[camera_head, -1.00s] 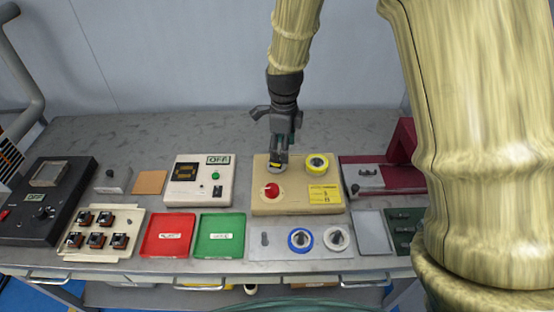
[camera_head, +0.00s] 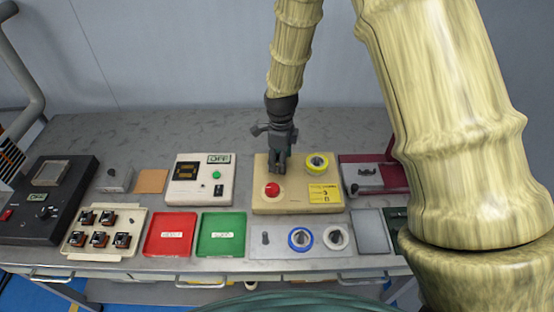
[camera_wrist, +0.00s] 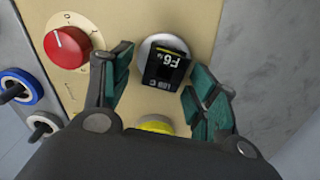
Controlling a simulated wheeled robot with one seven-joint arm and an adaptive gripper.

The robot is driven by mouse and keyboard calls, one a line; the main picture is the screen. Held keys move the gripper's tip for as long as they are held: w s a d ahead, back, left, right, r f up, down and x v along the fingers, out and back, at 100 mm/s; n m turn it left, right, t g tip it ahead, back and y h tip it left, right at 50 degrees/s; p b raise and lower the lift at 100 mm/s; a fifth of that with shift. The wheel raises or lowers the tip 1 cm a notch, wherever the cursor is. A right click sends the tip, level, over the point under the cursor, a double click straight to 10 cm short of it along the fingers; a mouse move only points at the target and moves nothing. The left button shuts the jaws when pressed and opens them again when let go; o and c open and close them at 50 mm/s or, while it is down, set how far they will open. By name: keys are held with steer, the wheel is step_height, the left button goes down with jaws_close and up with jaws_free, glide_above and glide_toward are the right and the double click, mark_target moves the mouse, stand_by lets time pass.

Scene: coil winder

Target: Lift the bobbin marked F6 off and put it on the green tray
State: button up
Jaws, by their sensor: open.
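The bobbin marked F6 (camera_wrist: 165,62) shows in the wrist view with a dark top, a yellow-edged label and a pale round flange. It sits on the beige panel (camera_head: 262,204); in the head view my gripper hides it. My gripper (camera_wrist: 158,72) is open, with one teal-padded finger on each side of the bobbin; I cannot tell whether they touch it. In the head view my gripper (camera_head: 279,168) points down over the panel's back left part. The green tray (camera_head: 221,250) lies on the bench to the left and nearer, with a white label and no bobbin on it.
A red tray (camera_head: 170,249) lies beside the green one.

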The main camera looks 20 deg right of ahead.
steer(key=shift+w+f, duration=0.15)
steer(key=c, duration=1.2)
steer(key=shift+r+b, duration=0.65)
steer(key=shift+r, duration=0.75)
steer(key=s+b, duration=0.1)
steer(key=s, duration=0.4)
steer(key=s+r+b, duration=0.1)
steer(key=s, duration=0.4)
steer(key=s+r+b, duration=0.1)
steer(key=s, duration=0.5)
steer(key=shift+a+r+b, duration=0.2)
steer(key=shift+b, duration=0.15)
